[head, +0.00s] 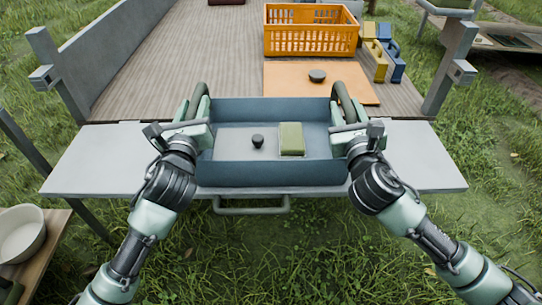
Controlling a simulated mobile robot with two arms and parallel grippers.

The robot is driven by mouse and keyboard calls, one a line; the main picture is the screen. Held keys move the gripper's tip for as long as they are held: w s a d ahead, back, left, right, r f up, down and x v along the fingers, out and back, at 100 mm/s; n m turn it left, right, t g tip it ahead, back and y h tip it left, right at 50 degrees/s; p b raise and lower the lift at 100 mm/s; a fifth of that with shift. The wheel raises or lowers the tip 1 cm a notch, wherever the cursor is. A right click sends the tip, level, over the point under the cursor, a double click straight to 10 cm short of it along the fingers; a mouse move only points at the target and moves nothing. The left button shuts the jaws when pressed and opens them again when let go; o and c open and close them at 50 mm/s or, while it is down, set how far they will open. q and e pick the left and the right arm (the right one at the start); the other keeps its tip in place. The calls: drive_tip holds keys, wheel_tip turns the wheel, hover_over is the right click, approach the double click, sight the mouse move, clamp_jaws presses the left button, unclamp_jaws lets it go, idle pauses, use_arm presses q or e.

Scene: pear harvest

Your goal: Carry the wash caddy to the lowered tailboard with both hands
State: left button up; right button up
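The wash caddy (270,174) is a blue-grey open tray with a dark, arched handle at each end. It is level over the lowered tailboard (92,162), a pale grey panel behind the truck bed. I cannot tell whether its base touches the tailboard. Inside lie a small dark round knob-like object (257,141) and a green block or sponge (291,138). My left gripper (190,122) is at the caddy's left handle and looks closed around it. My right gripper (352,125) is likewise at the right handle. The fingertips are partly hidden.
On the truck bed (180,60) stand an orange crate (310,40), an orange mat (350,92) with a dark round object (317,76), and yellow and blue containers (385,58). Posts (55,70) flank the bed. A white bowl (20,235) is at lower left. Tailboard ends are clear.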

use_arm(q)
drive_tip(key=shift+o, duration=0.7)
drive_tip(key=shift+r, duration=0.1)
use_arm(e)
drive_tip(key=shift+o, duration=0.7)
drive_tip(key=shift+r, duration=0.1)
drive_tip(key=shift+d, duration=0.1)
use_arm(q)
drive_tip(key=shift+s, duration=0.25)
use_arm(e)
drive_tip(key=shift+r, duration=0.1)
drive_tip(key=shift+s, duration=0.1)
use_arm(q)
drive_tip(key=s, duration=1.1)
drive_tip(key=shift+s+d, duration=0.15)
drive_tip(key=shift+s, duration=0.15)
use_arm(e)
drive_tip(key=s, duration=1.2)
drive_tip(key=shift+d, duration=0.15)
drive_tip(key=shift+w, duration=0.1)
